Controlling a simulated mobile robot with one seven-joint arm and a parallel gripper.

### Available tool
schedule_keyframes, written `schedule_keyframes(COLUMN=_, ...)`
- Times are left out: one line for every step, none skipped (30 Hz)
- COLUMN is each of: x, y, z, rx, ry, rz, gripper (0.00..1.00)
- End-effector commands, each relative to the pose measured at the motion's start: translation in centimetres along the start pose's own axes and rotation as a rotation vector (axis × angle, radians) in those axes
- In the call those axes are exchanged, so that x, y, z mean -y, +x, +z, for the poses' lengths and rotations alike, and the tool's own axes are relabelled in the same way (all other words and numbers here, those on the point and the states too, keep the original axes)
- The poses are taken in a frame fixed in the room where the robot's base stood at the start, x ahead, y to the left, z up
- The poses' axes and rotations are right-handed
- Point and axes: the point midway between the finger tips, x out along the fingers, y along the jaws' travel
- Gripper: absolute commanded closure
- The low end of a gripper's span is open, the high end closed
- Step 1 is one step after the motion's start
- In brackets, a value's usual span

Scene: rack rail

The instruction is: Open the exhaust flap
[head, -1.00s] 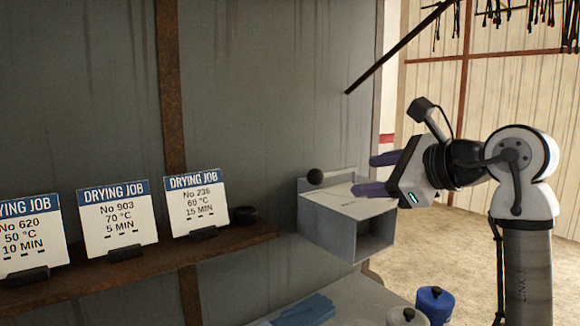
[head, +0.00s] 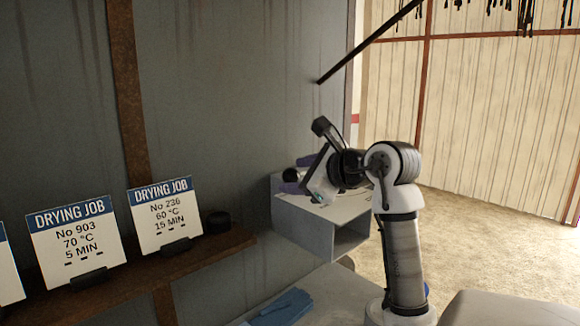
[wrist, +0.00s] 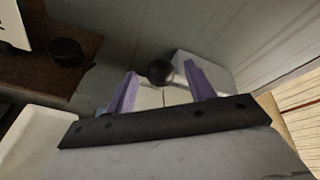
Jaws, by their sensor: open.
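A grey duct box (head: 305,222) is fixed to the wall, with an open rectangular mouth facing right. I cannot tell clearly which of its plates is the exhaust flap. A round black knob (wrist: 160,72) stands at the box's far end. In the wrist view my gripper (wrist: 161,80) is open, with one purple finger on each side of the knob. The fingers appear apart from it. In the head view my gripper (head: 296,175) is over the box top, and its body hides part of the top and most of the knob.
A rusty shelf (head: 205,252) with drying-job cards (head: 163,216) and a small black round object (head: 218,222) runs along the wall at left. Below the box is a pale counter with blue gloves (head: 280,309). A dark bar (head: 370,40) slants above. Open floor lies at right.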

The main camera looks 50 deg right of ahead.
Motion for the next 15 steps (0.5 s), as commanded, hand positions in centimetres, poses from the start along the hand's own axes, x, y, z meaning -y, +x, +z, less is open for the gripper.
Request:
schedule_keyframes(x=0.1, y=0.8, z=0.2, rx=0.001, ry=0.001, rz=0.003, gripper=0.46)
schedule_keyframes(x=0.1, y=1.2, z=0.2, rx=0.000, ry=0.001, rz=0.003, gripper=0.46)
schedule_keyframes(x=0.1, y=1.6, z=0.2, rx=0.001, ry=0.000, rz=0.002, gripper=0.46)
schedule_keyframes(x=0.1, y=1.9, z=0.1, rx=0.001, ry=0.000, rz=0.002, gripper=0.46)
schedule_keyframes(x=0.1, y=2.1, z=0.1, rx=0.001, ry=0.000, rz=0.001, gripper=0.46)
schedule_keyframes(x=0.1, y=2.4, z=0.1, rx=0.001, ry=0.000, rz=0.001, gripper=0.46)
schedule_keyframes(x=0.0, y=2.6, z=0.1, rx=0.001, ry=0.000, rz=0.000, gripper=0.46)
schedule_keyframes(x=0.0, y=2.7, z=0.0, rx=0.001, ry=0.000, rz=0.000, gripper=0.46)
schedule_keyframes(x=0.0, y=2.8, z=0.0, rx=0.000, ry=0.000, rz=0.000, gripper=0.46)
schedule_keyframes(x=0.0, y=2.9, z=0.0, rx=0.000, ry=0.000, rz=0.000, gripper=0.46)
schedule_keyframes(x=0.0, y=2.9, z=0.0, rx=0.000, ry=0.000, rz=0.000, gripper=0.46)
schedule_keyframes(x=0.0, y=2.9, z=0.0, rx=0.000, ry=0.000, rz=0.000, gripper=0.46)
schedule_keyframes(x=0.0, y=2.9, z=0.0, rx=0.000, ry=0.000, rz=0.000, gripper=0.46)
schedule_keyframes(x=0.0, y=2.9, z=-0.1, rx=0.000, ry=0.000, rz=0.000, gripper=0.46)
schedule_keyframes(x=0.0, y=2.9, z=-0.1, rx=0.000, ry=0.000, rz=0.000, gripper=0.46)
